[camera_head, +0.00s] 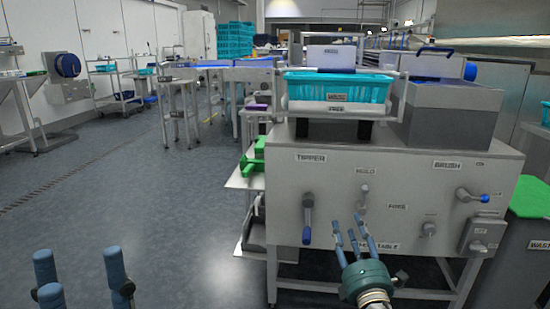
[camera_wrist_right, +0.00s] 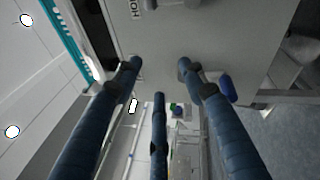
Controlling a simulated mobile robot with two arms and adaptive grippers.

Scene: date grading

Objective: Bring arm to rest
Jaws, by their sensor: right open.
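My right gripper (camera_head: 350,232) is in front of the grey machine panel (camera_head: 330,185), at the panel's lower middle. Its blue fingers are spread and nothing shows between them. In the right wrist view the fingers (camera_wrist_right: 158,75) stand apart near the panel, with a blue handle end (camera_wrist_right: 226,88) beside the right finger; I cannot tell whether they touch. My left gripper (camera_head: 83,275) is at the lower left over the floor. Its blue fingers are apart and empty, with its base cut off by the picture edge.
The panel carries a blue-handled lever (camera_head: 307,235) below TIPPER and a blue-tipped lever (camera_head: 470,196) below BRUSH. A teal crate (camera_head: 340,86) sits on top. A bin with a green lid (camera_head: 530,197) stands at the right. The floor (camera_head: 150,210) at the left is clear.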

